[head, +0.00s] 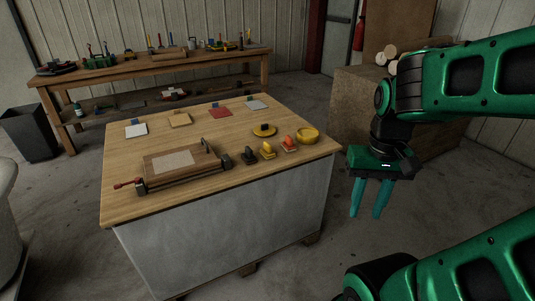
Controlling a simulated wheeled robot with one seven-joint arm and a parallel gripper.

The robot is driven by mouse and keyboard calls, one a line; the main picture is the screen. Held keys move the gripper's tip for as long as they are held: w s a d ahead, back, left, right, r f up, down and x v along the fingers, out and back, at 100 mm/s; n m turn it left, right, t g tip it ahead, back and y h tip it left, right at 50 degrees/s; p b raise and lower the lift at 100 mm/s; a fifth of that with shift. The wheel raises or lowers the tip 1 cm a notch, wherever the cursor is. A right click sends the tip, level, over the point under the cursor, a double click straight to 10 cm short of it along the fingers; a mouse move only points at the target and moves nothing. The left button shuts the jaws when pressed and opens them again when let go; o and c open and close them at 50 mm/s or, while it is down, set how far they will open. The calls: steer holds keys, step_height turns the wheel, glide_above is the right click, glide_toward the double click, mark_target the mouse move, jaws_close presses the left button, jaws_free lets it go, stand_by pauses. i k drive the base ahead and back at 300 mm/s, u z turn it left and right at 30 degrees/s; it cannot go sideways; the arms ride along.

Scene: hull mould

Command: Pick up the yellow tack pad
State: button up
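Several yellow things are at the right of the wooden table's top in the head view. One is a flat yellow disc (264,131) with a dark part on top. Another is a thick round yellow piece (308,135) near the right corner. A small yellow knobbed piece (267,150) stands at the front edge. I cannot tell for sure which is the tack pad. My gripper (366,213) hangs in the air right of the table, fingers down, apart and empty, clear of all of them.
The table (125,175) also bears a clamped wooden mould (180,164), dark (249,156) and orange (289,143) knobbed pieces, and several flat sheets, one red (220,112). A cluttered workbench (150,65) stands behind. A large box (365,105) is behind my arm. The floor below my gripper looks clear.

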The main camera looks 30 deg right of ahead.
mark_target(266, 152)
steer(key=z, duration=0.05)
steer(key=i, duration=1)
steer(key=u, duration=0.05)
